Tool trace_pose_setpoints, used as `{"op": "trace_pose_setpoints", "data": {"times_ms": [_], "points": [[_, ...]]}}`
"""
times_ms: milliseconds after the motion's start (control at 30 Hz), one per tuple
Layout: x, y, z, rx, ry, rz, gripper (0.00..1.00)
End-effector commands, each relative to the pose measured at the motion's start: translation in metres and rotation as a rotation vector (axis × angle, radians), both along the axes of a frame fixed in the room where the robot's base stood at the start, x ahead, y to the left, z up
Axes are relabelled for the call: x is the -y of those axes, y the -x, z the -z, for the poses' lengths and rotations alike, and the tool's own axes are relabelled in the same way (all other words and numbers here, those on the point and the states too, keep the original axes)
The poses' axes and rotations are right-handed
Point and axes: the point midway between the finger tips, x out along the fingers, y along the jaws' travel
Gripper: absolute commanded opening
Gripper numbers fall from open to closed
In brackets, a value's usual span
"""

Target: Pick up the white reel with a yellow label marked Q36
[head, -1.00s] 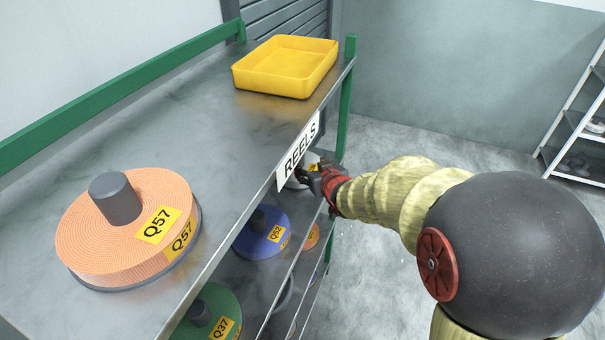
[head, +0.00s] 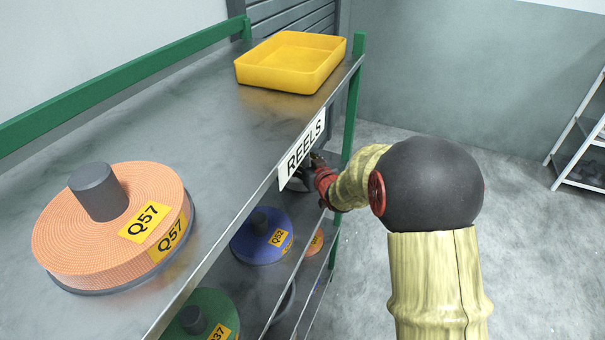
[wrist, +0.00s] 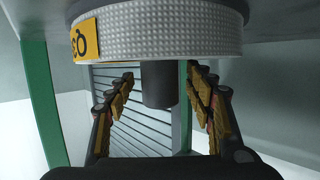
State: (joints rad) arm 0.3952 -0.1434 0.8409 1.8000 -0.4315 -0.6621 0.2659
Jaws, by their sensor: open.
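The white reel (wrist: 165,35) fills the top of the wrist view, with a dark grey hub (wrist: 158,85) and a yellow label (wrist: 85,42). The label appears inverted and is only partly in sight, so its full code cannot be read. My gripper (wrist: 160,75) is open, with one finger on each side of the hub and gaps showing between. In the head view my gripper (head: 312,168) reaches in under the REELS sign (head: 302,150) at the rack's far end. The sign and gripper hide most of the white reel there.
The rack's top shelf (head: 215,125) carries an orange Q57 reel (head: 75,235) and a yellow tray (head: 290,65). A blue Q52 reel (head: 255,250) and a green Q37 reel (head: 205,310) sit below. A green post (head: 352,110) stands close beside my gripper.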

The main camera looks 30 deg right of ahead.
Motion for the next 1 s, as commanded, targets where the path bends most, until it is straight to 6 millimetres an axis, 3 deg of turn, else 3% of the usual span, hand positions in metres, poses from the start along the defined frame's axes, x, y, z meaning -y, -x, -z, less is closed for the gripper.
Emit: {"op": "trace_pose_setpoints", "data": {"times_ms": [267, 1000], "points": [[0.0005, -0.0026, -0.0004, 0.000, 0.000, 0.001, 0.53], [0.0005, -0.0023, -0.0002, 0.000, 0.000, 0.001, 0.11]]}}
